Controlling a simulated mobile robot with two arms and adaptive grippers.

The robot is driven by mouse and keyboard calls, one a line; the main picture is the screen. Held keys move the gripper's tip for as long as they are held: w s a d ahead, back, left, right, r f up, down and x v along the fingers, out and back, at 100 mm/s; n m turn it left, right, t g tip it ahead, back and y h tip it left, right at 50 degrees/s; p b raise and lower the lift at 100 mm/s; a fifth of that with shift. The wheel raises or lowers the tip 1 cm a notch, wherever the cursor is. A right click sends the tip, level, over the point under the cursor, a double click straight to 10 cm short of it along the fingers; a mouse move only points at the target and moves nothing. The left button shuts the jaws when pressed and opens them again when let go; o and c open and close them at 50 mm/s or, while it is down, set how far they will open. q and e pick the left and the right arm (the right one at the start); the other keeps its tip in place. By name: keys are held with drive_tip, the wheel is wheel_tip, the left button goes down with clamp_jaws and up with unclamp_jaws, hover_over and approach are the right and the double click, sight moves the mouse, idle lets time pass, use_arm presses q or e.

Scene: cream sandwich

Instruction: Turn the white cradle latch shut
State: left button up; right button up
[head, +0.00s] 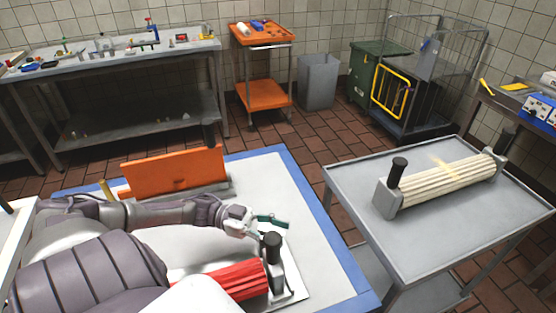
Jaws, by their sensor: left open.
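A cream-white ribbed cradle (450,183) lies on the grey cart at the right, with grey end blocks. An upright black knob (397,172) stands on its near-left end, and a dark upright piece shows at its far end. I cannot tell which part is the latch, or whether it is turned. My left gripper (268,222) is open, with dark green fingers, above the blue-edged table. It is just above a black knob (272,246) on the end block of a red ribbed cradle (238,280); contact is unclear. My left arm partly hides the red cradle. My right gripper is not in view.
An orange panel (175,173) stands upright on the blue-edged table (305,205) behind my left arm. A gap of tiled floor separates this table from the grey cart (462,225). An orange trolley (262,35), a grey bin (318,82) and a workbench (120,55) stand at the back.

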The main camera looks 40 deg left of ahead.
use_arm(q)
drive_tip(key=shift+w+d, duration=0.15)
drive_tip(key=shift+d, duration=0.05)
clamp_jaws()
drive_tip(key=shift+f+b, duration=0.1)
drive_tip(key=shift+b, duration=0.2)
drive_tip(key=m+g+b, duration=0.1)
drive_tip(key=g+b, duration=0.1)
drive_tip(key=s+m+g+h+b, duration=0.1)
drive_tip(key=m+g+b, duration=0.1)
drive_tip(key=b, duration=0.1)
drive_tip(key=m+g+b, duration=0.1)
drive_tip(key=g+b, duration=0.1)
drive_tip(key=g, duration=0.1)
drive_tip(key=shift+s+d+m+h, duration=0.2)
drive_tip(key=shift+s+m+h, duration=0.1)
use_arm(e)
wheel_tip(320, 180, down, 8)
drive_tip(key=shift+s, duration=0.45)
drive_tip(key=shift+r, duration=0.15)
